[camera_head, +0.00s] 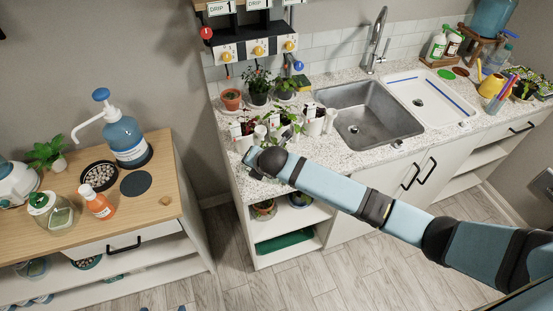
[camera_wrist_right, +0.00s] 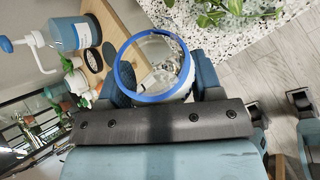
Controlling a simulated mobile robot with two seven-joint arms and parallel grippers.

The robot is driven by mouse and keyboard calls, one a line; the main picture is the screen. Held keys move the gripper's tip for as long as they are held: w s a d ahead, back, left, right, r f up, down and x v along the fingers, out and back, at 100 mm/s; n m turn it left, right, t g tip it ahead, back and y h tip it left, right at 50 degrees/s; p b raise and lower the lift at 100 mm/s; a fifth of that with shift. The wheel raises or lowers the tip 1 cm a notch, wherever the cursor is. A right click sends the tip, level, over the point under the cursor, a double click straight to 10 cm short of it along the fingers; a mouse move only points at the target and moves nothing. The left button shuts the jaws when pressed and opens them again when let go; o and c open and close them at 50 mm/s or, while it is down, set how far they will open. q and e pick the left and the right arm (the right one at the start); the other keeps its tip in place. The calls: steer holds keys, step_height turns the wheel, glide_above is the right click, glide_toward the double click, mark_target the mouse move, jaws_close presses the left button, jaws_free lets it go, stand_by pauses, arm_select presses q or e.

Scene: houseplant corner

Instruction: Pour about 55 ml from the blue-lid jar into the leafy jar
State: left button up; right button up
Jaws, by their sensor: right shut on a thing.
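My right gripper (camera_head: 256,160) is at the left end of the speckled counter, its fingers mostly hidden by my arm in the head view. In the right wrist view my right gripper (camera_wrist_right: 164,76) is shut around a clear jar with a blue rim (camera_wrist_right: 150,98), its round mouth facing the camera. Something pale and clear shows inside; I cannot tell the liquid level. Green leaves (camera_wrist_right: 232,12) show beyond the jar at the top right, apart from it. In the head view leafy plants (camera_head: 285,117) stand by the gripper; which is the leafy jar is unclear. My left gripper is out of view.
A sink (camera_head: 372,120) lies right of the plants. Potted plants, such as one in a terracotta pot (camera_head: 231,99), stand behind under a drip panel (camera_head: 257,48). A wooden-topped table (camera_head: 160,205) at left holds a blue pump bottle (camera_head: 127,140) and an orange bottle (camera_head: 98,204).

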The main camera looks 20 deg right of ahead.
steer(key=shift+w+f+n+t+h, duration=0.1)
steer(key=shift+f+n+t+h, duration=0.3)
steer(key=shift+f+n+h, duration=0.25)
steer(key=shift+s+a+f+n+t+h, duration=0.2)
steer(key=shift+a+f+t+h, duration=0.15)
steer(key=shift+h, duration=0.2)
steer(key=shift+s+a+f+n+t+h, duration=0.15)
steer(key=shift+a+t+h, duration=0.1)
steer(key=shift+a+h, duration=0.2)
steer(key=shift+n+t+h, duration=0.6)
steer(key=shift+h, duration=0.35)
steer(key=f+b, duration=0.2)
steer(key=f, duration=0.1)
steer(key=f+b, duration=0.1)
steer(key=f, duration=0.1)
steer(key=shift+s+a+f, duration=0.2)
steer(key=shift+a+f, duration=0.05)
steer(key=shift+a, duration=0.1)
steer(key=shift+s+a+f+n+t+h, duration=0.1)
steer(key=shift+a+n+t+h, duration=0.25)
steer(key=shift+h, duration=0.25)
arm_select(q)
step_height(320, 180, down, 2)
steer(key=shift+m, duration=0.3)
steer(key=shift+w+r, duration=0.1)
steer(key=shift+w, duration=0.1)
arm_select(e)
steer(key=shift+t, duration=0.25)
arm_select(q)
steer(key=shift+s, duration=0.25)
